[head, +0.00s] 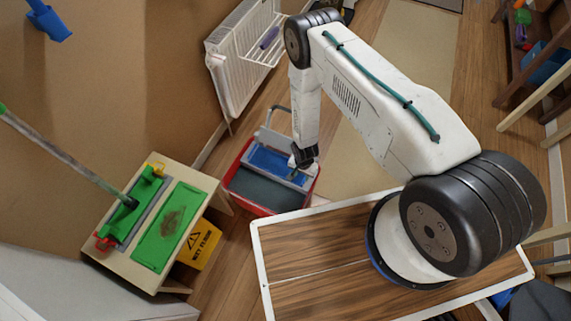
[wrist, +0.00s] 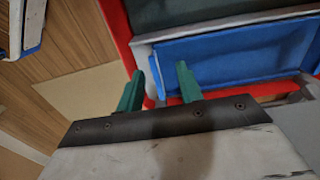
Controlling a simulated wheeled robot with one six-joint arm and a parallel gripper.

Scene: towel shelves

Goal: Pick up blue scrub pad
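The blue scrub pad is a flat blue rectangle (head: 268,162) in a grey tray on the red bucket (head: 272,208). In the wrist view the blue scrub pad (wrist: 238,54) lies in the grey frame, ahead and to the right of my fingers. My gripper (head: 300,175) is over the right end of the tray in the head view and hides a little of it. In the wrist view my gripper (wrist: 160,70) has two green fingers spread apart with nothing between them. The right fingertip overlaps the pad's near edge; I cannot tell if it touches.
A small table (head: 225,200) at left holds a green pad (head: 168,228) with a dark stain and a green mop head. A white radiator (head: 240,65) is on the wall behind the bucket.

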